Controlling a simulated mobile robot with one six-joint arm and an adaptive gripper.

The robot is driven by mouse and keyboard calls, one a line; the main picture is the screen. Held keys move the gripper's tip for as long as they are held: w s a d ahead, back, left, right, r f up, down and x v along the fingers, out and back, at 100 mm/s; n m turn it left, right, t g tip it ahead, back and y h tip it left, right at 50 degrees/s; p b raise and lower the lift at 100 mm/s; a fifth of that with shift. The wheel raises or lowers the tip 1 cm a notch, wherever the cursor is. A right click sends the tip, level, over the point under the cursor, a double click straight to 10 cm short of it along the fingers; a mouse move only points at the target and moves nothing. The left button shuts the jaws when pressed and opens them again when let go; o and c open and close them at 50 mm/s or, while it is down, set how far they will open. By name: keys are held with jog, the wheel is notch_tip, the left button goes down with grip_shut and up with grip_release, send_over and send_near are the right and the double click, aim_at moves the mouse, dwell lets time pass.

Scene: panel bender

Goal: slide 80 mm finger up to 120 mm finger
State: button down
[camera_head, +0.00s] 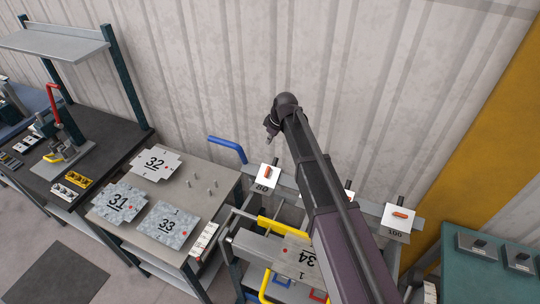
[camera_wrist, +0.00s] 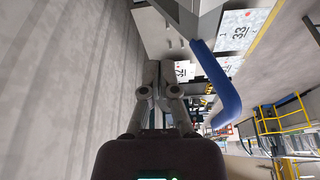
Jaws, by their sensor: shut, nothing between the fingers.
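The 80 mm finger (camera_head: 264,179) is a white block marked 80 with an orange grip on top. It sits at the left end of a grey beam, right of the blue handle. A block marked 100 (camera_head: 398,222) sits at the right end. Between them, a white block (camera_head: 348,195) is mostly hidden behind my arm; its number cannot be read, and no 120 mark shows. My gripper (camera_head: 270,133) is raised above and apart from the 80 block, near the wall. In the wrist view my gripper (camera_wrist: 159,72) is shut and empty.
A blue curved handle (camera_head: 228,149) stands left of the 80 block; it also shows close by in the wrist view (camera_wrist: 217,88). A yellow rail (camera_head: 283,231) runs in front of the beam. A table (camera_head: 205,187) with numbered plates and pegs stands left. The ribbed wall is close behind.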

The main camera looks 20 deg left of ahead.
aim_at(269, 175)
jog(key=shift+s+a, duration=0.1)
jog(key=shift+s, duration=0.1)
notch_tip(269, 175, down, 9)
jog(key=b, duration=0.8)
jog(key=shift+d+b, duration=0.4)
dwell(0.5)
jog(key=shift+r, duration=0.15)
jog(key=shift+s, duration=0.2)
